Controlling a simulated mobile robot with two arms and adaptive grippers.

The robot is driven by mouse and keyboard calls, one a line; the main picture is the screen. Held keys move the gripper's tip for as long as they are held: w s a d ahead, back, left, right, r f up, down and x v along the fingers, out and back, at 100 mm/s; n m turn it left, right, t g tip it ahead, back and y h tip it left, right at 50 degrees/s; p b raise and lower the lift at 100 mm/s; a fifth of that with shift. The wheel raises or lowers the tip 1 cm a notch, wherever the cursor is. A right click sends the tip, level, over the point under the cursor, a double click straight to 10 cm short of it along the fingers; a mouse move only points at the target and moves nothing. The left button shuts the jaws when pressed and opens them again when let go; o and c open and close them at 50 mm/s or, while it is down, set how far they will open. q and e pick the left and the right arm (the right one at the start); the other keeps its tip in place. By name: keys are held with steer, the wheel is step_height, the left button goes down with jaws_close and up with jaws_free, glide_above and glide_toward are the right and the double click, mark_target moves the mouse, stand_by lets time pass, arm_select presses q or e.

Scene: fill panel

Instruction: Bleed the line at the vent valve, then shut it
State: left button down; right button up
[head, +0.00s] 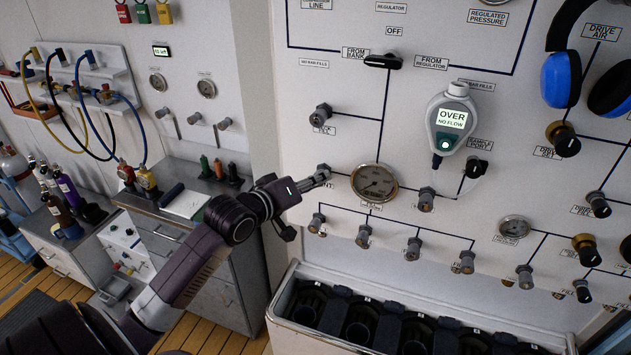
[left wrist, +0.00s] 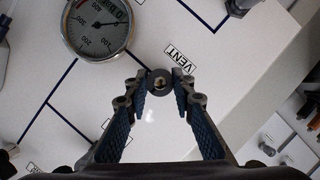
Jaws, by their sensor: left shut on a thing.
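The vent valve's small round knob (left wrist: 159,81) sits beside the VENT label (left wrist: 180,62) in the left wrist view. My left gripper (left wrist: 159,88) has its fingertips closed on both sides of this knob. In the head view my left gripper (head: 322,178) reaches the panel just left of a round gauge (head: 374,183) and mostly hides the valve. The gauge also shows in the left wrist view (left wrist: 98,24). A handheld meter (head: 450,120) on the panel reads "OVER" and "NO FLOW". My right gripper is not in view.
Several other valve knobs (head: 364,236) stick out of the panel (head: 310,105) below and right of the gauge. An open bin (head: 300,337) with dark slots stands under the panel. A bench with bottles and hoses (head: 185,200) is at the left.

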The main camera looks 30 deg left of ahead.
arm_select(q)
steer(key=shift+f, duration=0.25)
steer(key=c, duration=2)
jaws_free()
steer(key=o, duration=0.4)
steer(key=shift+r, duration=0.15)
steer(key=v, duration=1.2)
steer(key=shift+d, duration=0.1)
